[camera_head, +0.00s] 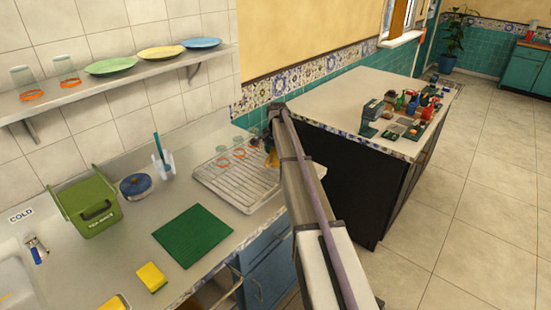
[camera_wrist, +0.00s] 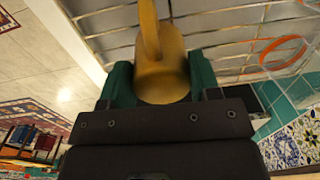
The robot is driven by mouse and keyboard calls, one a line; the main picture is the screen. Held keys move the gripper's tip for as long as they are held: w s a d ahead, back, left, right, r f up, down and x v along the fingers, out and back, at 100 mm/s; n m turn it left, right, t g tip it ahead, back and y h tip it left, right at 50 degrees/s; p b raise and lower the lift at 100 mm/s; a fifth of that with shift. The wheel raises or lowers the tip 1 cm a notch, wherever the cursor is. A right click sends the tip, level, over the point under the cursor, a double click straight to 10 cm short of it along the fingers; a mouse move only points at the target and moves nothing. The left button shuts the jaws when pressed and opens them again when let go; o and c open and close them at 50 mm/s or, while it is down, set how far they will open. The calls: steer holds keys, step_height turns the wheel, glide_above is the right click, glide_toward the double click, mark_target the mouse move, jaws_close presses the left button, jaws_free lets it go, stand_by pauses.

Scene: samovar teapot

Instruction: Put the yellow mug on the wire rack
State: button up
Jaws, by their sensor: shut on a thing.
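The yellow mug (camera_wrist: 162,75) sits between the green fingers of my gripper (camera_wrist: 160,84) in the wrist view, and the gripper is shut on it. In the head view only a small part of the mug (camera_head: 271,158) shows past my arm, over the right end of the wire rack (camera_head: 222,184). The rack's bars (camera_wrist: 225,30) fill the upper part of the wrist view behind the mug. I cannot tell whether the mug touches the bars. My gripper (camera_head: 268,142) is mostly hidden behind my arm in the head view.
Clear glasses with orange bands (camera_head: 222,161) stand at the back of the rack; one glass (camera_wrist: 285,50) shows close to the right of the mug in the wrist view. A green mat (camera_head: 193,236) lies in front of the rack. The rack's front left is clear.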

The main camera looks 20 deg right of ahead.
steer(key=o, duration=0.6)
steer(key=shift+f, duration=0.15)
steer(key=o, duration=0.5)
steer(key=shift+c, duration=0.2)
step_height(320, 180, up, 13)
steer(key=p, duration=1.2)
steer(key=s+a+n, duration=0.4)
steer(key=s+a, duration=0.4)
steer(key=s, duration=0.4)
steer(key=s+a+f+n+b, duration=0.1)
steer(key=s+a+n, duration=0.3)
steer(key=s+a, duration=0.3)
steer(key=s+a+f+n+b, duration=0.1)
steer(key=s+a+n, duration=0.4)
steer(key=s, duration=1.2)
steer(key=shift+s+a+f, duration=0.25)
steer(key=shift+s+a, duration=0.05)
steer(key=shift+a, duration=1.5)
